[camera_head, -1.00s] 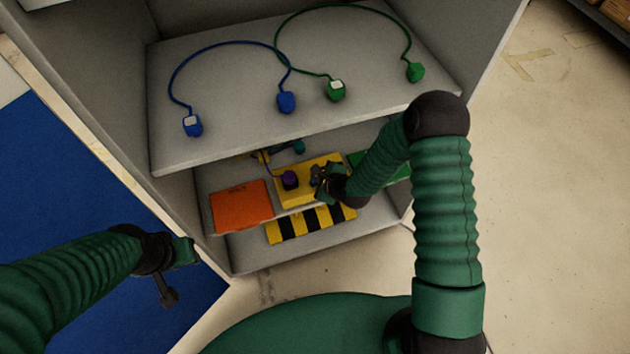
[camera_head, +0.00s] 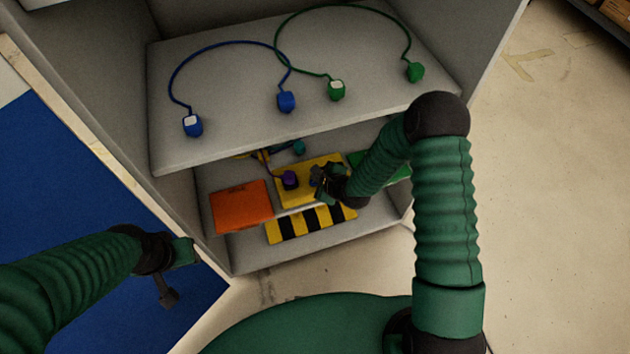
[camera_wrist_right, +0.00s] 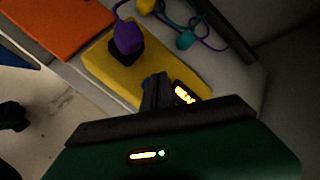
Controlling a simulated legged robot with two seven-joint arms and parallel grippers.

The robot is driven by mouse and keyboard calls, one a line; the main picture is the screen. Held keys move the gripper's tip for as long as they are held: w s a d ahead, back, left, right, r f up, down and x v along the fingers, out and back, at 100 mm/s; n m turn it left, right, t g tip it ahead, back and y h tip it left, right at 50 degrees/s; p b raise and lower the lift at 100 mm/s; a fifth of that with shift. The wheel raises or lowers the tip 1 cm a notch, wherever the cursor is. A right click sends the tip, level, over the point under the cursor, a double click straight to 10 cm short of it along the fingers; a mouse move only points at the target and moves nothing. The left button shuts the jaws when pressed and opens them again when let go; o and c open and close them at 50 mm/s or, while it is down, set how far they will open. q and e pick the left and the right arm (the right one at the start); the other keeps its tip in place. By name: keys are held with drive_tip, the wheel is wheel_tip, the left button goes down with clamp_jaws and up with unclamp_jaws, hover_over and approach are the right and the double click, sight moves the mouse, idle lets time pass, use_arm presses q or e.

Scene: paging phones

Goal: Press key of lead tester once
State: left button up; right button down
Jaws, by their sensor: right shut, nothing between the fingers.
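The lead tester appears to be the yellow box (camera_head: 290,195) on the middle shelf; it also shows in the right wrist view (camera_wrist_right: 105,72). A purple plug (camera_wrist_right: 128,37) stands in a black socket on its top. A small lit display (camera_wrist_right: 184,93) glows beside my fingers. My right gripper (camera_wrist_right: 155,88) is shut and empty, its tips at the box top, right of the plug. It covers part of the box, and I cannot make out the key or whether the tips touch it. My left gripper (camera_head: 178,272) is open and empty, left of the shelf unit.
An orange case (camera_head: 241,206) lies left of the yellow box and a green one (camera_head: 385,167) right. The upper shelf (camera_head: 230,80) with blue and green leads overhangs them. A teal plug (camera_wrist_right: 184,40) and leads lie behind. A striped yellow-black item (camera_head: 310,222) is below.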

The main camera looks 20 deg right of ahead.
drive_tip(key=shift+f, duration=0.25)
drive_tip(key=shift+f+b, duration=0.35)
drive_tip(key=shift+f, duration=0.15)
idle(0.5)
drive_tip(key=shift+r, duration=0.15)
drive_tip(key=shift+r+p, duration=0.8)
drive_tip(key=shift+p, duration=0.1)
wheel_tip(320, 180, up, 5)
drive_tip(key=p, duration=0.4)
drive_tip(key=shift+p, duration=0.3)
